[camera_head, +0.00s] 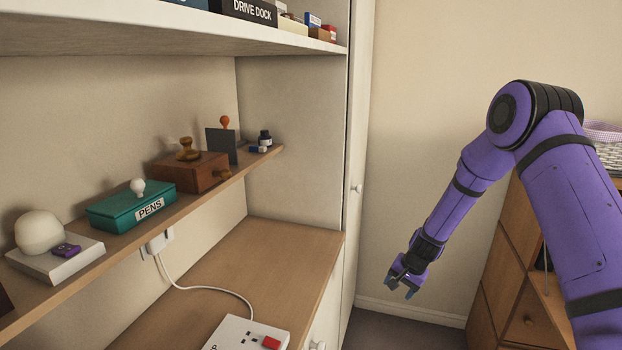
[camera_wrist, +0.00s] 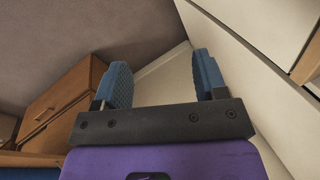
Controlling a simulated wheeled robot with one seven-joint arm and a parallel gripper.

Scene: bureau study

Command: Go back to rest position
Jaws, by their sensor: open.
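My gripper (camera_head: 403,283) hangs at the end of my purple arm in the head view, in free air right of the desk and in front of the back wall. In the wrist view its two blue fingers (camera_wrist: 165,85) stand apart with nothing between them, so it is open and empty. It touches nothing that I can see.
Left are a wooden shelf (camera_head: 215,190) with a green PENS box (camera_head: 133,206), a brown box (camera_head: 190,171) and a white dome lamp (camera_head: 40,232), and a desk (camera_head: 250,268) with a white power strip (camera_head: 245,335). A wooden cabinet (camera_head: 508,262) stands right.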

